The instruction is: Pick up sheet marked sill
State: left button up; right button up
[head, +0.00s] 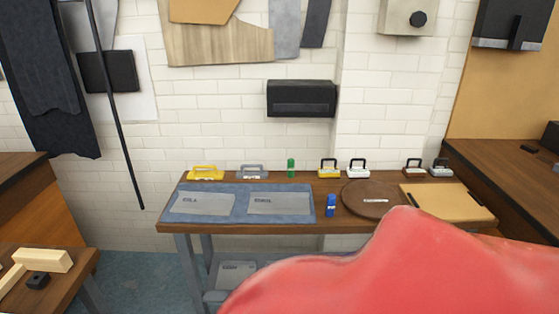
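Two pale grey sheets lie flat, side by side, on a blue-grey mat (240,205) on the workbench against the wall. The left sheet (205,208) has a small dark label that seems to read "SILL", but the print is too small to be sure. The right sheet (280,206) has another short label that I cannot read clearly. Neither of my grippers shows in the head view.
A large smooth red shape (420,270) close to the camera hides the lower right; I cannot tell what it is. On the bench are a blue bottle (331,205), a green bottle (291,167), a round brown board (365,208) and several handled blocks along the back.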

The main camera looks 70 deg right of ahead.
aim_at(225, 201)
jog(key=z, duration=1.85)
